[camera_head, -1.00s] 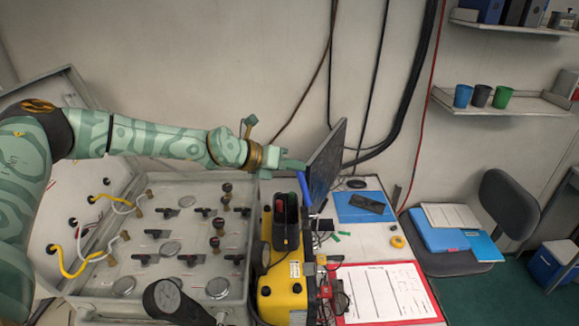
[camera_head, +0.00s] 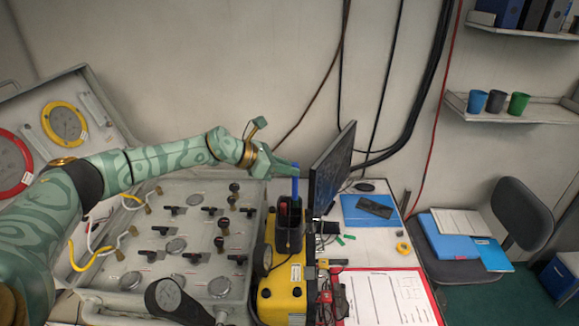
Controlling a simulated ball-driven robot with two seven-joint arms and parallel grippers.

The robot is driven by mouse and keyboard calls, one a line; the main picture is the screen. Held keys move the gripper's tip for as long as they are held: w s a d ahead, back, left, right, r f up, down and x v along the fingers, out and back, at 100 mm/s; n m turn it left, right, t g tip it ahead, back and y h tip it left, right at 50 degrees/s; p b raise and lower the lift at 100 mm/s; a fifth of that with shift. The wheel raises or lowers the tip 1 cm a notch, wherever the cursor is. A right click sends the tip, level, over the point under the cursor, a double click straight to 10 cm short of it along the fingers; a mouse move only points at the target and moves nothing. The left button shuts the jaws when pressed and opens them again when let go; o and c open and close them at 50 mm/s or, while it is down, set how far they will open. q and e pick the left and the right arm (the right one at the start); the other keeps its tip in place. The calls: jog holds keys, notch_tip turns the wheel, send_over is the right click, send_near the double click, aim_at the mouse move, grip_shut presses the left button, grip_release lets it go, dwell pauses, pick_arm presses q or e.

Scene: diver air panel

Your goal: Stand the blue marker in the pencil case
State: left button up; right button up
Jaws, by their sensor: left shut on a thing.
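The blue marker (camera_head: 295,186) is held nearly upright by my left gripper (camera_head: 293,167), which is shut on its upper part. The pencil case (camera_head: 289,237) is a dark, open-topped holder standing on the yellow unit. Something red shows inside its mouth. The marker's lower end overlaps the case's mouth in the picture; I cannot tell whether it is inside or just above or behind. My right gripper is not in view.
A dark monitor (camera_head: 331,172) stands close to the right of the marker. The yellow unit (camera_head: 281,284) bears the case. The valve panel (camera_head: 190,235) lies to the left. A red-edged clipboard (camera_head: 385,297) and a blue folder (camera_head: 362,210) lie on the white desk.

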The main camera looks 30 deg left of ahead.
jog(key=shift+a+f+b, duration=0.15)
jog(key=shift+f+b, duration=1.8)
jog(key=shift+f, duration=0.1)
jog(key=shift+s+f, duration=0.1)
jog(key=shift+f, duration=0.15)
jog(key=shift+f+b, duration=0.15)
jog(key=shift+b, duration=0.25)
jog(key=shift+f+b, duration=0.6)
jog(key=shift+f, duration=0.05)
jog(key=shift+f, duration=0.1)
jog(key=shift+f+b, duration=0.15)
jog(key=shift+b, duration=0.15)
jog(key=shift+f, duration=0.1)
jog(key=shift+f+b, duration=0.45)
jog(key=shift+b, duration=0.1)
